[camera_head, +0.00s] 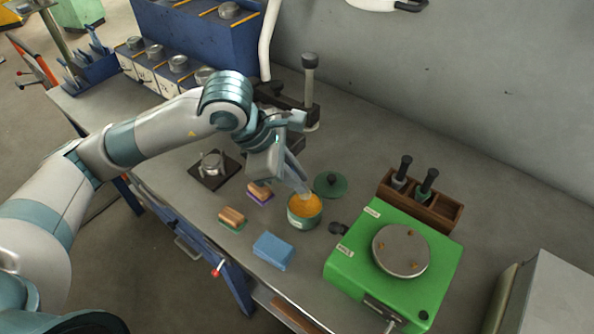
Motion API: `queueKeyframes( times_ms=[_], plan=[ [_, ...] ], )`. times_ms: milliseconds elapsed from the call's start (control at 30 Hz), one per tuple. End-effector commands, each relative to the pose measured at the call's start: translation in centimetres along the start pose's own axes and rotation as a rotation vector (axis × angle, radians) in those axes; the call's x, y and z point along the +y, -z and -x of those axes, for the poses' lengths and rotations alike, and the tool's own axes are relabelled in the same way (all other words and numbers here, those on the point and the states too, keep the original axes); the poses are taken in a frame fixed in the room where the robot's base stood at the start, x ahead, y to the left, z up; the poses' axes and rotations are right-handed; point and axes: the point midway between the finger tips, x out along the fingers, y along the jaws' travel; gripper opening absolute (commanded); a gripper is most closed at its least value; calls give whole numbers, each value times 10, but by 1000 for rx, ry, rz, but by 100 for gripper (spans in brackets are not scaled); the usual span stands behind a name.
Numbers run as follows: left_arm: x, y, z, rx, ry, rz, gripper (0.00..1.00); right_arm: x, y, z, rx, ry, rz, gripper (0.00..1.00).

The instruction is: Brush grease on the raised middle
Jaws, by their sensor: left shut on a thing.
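My left gripper (292,180) is shut and points down at an open green tin of orange-yellow grease (304,223). The thing it holds is mostly hidden by the fingers; it seems to be the brush, with its lower end at or in the grease. I cannot see its bristles. A round grey metal plate (400,250) lies flat on top of a green machine (347,268) to the right of the tin. The plate has a few small orange-brown spots; I cannot make out a raised middle on it. My right gripper is not in view.
A green lid (330,185) lies behind the tin. A wooden rack (445,212) holds two black-handled tools. A blue block (272,251) and two wooden-backed brushes (232,217) lie in front. A small metal part (212,162) sits on a dark mat. A grey box (550,295) stands at right.

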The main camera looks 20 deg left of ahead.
Motion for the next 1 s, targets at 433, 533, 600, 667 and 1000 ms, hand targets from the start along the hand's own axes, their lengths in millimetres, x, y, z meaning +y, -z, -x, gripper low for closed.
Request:
queueKeyframes(
  times_ms=[433, 533, 600, 667, 1000],
  plan=[
    [-3, 10, -21, 0, 0, -1, 0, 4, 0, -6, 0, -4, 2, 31],
    [-4, 10, -21, 0, 0, -1, 0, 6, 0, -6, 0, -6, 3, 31],
    [-3, 10, -21, 0, 0, -1, 0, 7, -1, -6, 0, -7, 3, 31],
    [-4, 10, -21, 0, 0, -1, 0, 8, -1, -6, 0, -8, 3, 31],
    [-4, 10, -21, 0, 0, -1, 0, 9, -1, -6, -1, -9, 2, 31]
  ],
)
